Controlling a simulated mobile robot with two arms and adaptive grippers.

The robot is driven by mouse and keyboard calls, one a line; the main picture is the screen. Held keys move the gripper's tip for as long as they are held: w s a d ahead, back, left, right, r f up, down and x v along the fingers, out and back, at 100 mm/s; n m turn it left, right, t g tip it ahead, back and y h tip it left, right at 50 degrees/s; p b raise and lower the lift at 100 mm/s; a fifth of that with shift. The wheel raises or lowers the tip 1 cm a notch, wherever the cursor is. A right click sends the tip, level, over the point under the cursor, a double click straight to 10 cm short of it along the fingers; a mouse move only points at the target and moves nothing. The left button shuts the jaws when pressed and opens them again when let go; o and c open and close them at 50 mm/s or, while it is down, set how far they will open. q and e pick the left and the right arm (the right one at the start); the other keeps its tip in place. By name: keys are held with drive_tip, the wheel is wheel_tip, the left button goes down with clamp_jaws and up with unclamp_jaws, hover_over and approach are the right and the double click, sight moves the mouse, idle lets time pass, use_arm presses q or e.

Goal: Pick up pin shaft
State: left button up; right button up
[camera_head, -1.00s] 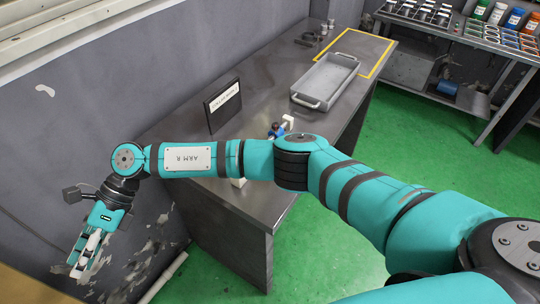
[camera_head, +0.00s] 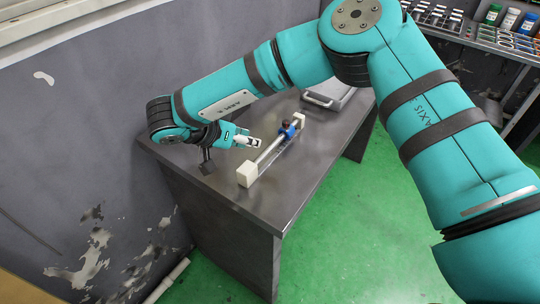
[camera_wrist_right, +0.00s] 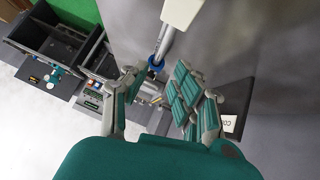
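A silver rod (camera_head: 270,152) lies between two white blocks on the grey table (camera_head: 290,203), with a blue clamp (camera_head: 287,129) near its far end. I cannot tell whether this rod is the pin shaft; no other shaft is clear. My right gripper (camera_head: 254,142) is just left of the rod, above the table. In the wrist view its two fingers (camera_wrist_right: 157,72) are spread with a gap between them. The rod (camera_wrist_right: 165,43), the blue clamp (camera_wrist_right: 155,64) and a white block (camera_wrist_right: 181,12) show beyond the fingertips. My left gripper is not in view.
A grey tray (camera_head: 328,94) is partly hidden behind my right arm. The near white block (camera_head: 247,175) stands near the table's front end. A grey wall (camera_head: 90,120) borders the table on the left. A shelf with bottles (camera_head: 510,20) stands at far right.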

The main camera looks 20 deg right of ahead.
sight(268, 148)
drive_tip(key=b+x, duration=0.1)
drive_tip(key=x, duration=0.4)
drive_tip(key=shift+f, duration=0.2)
drive_tip(key=b+x, duration=0.1)
drive_tip(key=x, duration=0.1)
drive_tip(key=b+x, duration=0.2)
drive_tip(key=shift+a+f, duration=0.15)
drive_tip(key=shift+f, duration=0.25)
drive_tip(key=shift+w+d+f, duration=0.2)
drive_tip(key=shift+d+f, duration=0.05)
drive_tip(key=shift+d, duration=0.15)
drive_tip(key=shift+s+r, duration=0.1)
drive_tip(key=shift+c, duration=0.3)
drive_tip(key=shift+a, duration=0.1)
clamp_jaws()
